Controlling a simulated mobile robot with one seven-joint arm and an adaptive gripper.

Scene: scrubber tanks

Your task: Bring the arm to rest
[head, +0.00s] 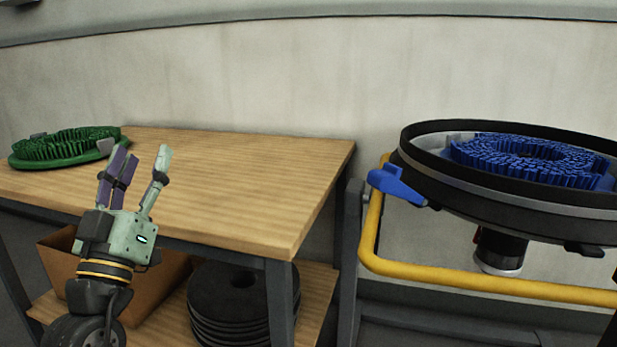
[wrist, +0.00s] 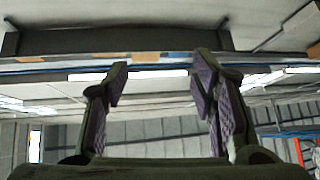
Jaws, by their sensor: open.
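My gripper (head: 142,160) points upward in front of the wooden table in the head view, at the lower left. Its two fingers are apart with nothing between them. In the wrist view my gripper (wrist: 160,72) is also open and empty, with the ceiling and upper walls behind it. The upper arm below the wrist is mostly out of the picture.
A wooden table (head: 250,180) carries a green brush disc (head: 62,147) at its far left. Below are a cardboard box (head: 165,285) and stacked black discs (head: 215,315). At right, a scrubber head with blue bristles (head: 530,155) sits above a yellow rail (head: 450,278).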

